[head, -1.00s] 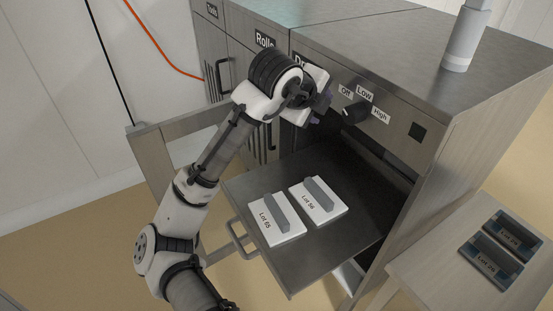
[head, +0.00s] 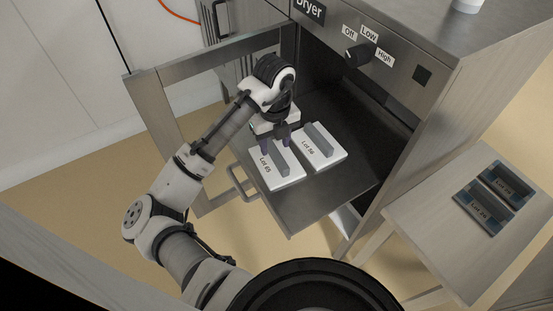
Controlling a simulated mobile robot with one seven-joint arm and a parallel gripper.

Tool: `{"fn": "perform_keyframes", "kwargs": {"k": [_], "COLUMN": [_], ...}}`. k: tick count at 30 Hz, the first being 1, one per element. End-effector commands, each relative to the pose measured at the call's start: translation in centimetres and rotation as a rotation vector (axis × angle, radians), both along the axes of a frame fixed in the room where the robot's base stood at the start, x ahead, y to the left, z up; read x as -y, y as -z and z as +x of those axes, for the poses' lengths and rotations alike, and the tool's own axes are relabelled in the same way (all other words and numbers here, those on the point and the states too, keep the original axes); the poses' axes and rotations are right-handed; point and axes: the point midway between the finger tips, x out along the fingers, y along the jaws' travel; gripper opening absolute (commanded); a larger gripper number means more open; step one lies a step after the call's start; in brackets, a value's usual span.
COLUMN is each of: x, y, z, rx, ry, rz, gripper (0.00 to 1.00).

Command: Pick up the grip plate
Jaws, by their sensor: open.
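Two white plates with raised grey grip bars lie side by side on the pulled-out metal drawer (head: 325,205) of the dryer. Which one the task means is not shown. My gripper (head: 276,147) points down at the far end of the left plate's grip bar, with its purple-tipped fingers apart on either side of it. I cannot tell how far above the bar the fingertips are. Nothing is held.
The dryer front carries a knob (head: 357,55) marked Off, Low and High. A side table (head: 430,212) at right holds two dark blue-grey trays (head: 484,207) (head: 507,186). The drawer's front right is bare.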

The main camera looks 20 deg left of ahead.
Motion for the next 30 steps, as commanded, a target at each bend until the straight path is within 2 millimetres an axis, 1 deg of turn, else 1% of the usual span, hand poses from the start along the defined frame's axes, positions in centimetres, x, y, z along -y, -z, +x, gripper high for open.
{"fn": "perform_keyframes", "kwargs": {"k": [5, 12, 15, 18, 23, 30], "x": [0.2, 0.3, 0.2, 0.2, 0.3, 0.3], "y": [1.1, 4.1, 5.0, 5.3, 5.3, 5.3], "z": [0.1, 0.4, 0.4, 0.4, 0.5, 0.5], "rx": [-0.001, -0.001, 0.000, 0.001, 0.001, 0.001], "ry": [-0.002, -0.003, -0.003, -0.002, -0.002, -0.002], "rz": [-0.004, -0.002, 0.000, 0.000, 0.000, 0.000], "gripper": [0.45, 0.45, 0.45, 0.45, 0.45, 0.14]}}
